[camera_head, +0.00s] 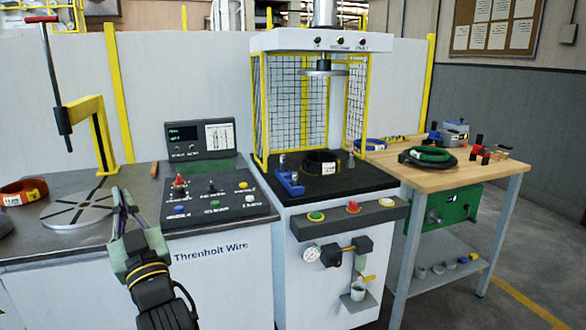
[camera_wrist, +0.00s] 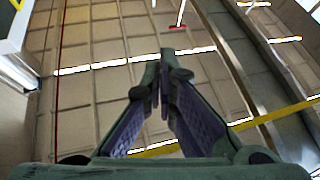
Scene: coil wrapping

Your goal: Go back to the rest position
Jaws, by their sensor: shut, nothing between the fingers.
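My gripper (camera_head: 123,199) is raised in front of the left bench in the head view, with its fingers pointing up. It is empty and touches nothing that I can see. In the wrist view my gripper (camera_wrist: 163,62) has its fingertips together, with the tiled ceiling and bright light strips beyond them.
A control panel (camera_head: 215,195) with buttons and a grey turntable (camera_head: 80,210) are on the left bench. The caged press (camera_head: 325,170) holds a black coil (camera_head: 321,163) and a blue block (camera_head: 290,182). A wooden table (camera_head: 400,160) at right carries a green-and-black coil (camera_head: 428,155).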

